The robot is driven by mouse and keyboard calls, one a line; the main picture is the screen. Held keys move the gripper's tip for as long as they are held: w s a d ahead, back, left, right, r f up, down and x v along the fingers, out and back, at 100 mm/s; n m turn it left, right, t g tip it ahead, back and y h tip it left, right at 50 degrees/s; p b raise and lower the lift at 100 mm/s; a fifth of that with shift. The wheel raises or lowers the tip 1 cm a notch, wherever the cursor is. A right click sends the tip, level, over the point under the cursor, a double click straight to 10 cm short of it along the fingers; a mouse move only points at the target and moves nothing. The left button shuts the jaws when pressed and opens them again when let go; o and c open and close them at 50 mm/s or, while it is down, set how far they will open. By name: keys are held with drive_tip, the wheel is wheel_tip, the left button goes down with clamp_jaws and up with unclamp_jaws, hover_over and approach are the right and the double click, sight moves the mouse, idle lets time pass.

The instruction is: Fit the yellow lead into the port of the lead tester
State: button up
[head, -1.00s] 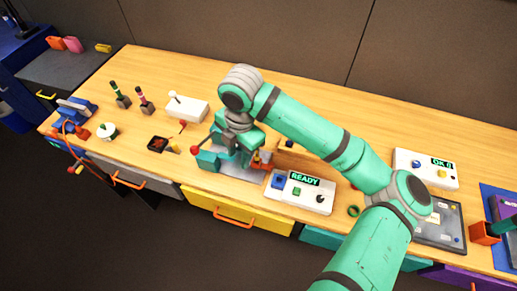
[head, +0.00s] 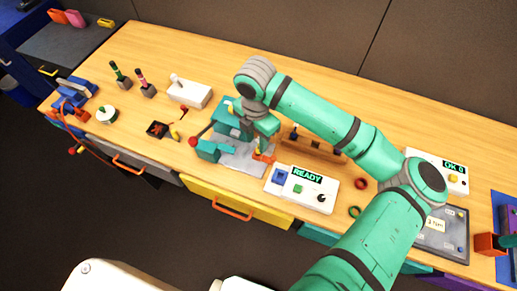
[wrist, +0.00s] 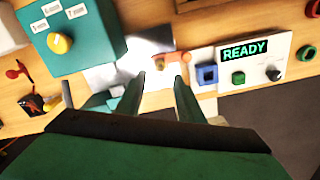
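A white box with a READY display (head: 312,199), a blue square socket (head: 279,176), a green button and a black knob stands near the front edge. It may be the lead tester, and it also shows in the wrist view (wrist: 255,62). I cannot single out the yellow lead. A small yellow piece (head: 175,132) lies by a dark tray, and an orange cable (head: 72,130) with red and yellow ends hangs at the far left. My gripper (wrist: 160,78) is open, with nothing seen between its fingers, above the bench left of the READY box.
A teal machine (head: 207,151) with a red-knobbed lever and grey plate stands beneath my gripper. A wooden rack (head: 312,150) is behind the READY box. Rings (head: 361,183) lie to its right. A white OK box (head: 455,183) stands further right.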

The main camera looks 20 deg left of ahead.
drive_tip(key=shift+w+d+f, duration=0.1)
drive_tip(key=shift+w+f, duration=0.05)
drive_tip(key=shift+f, duration=1.15)
drive_tip(key=shift+w+f, duration=0.1)
drive_tip(key=shift+f, duration=1.2)
clamp_jaws()
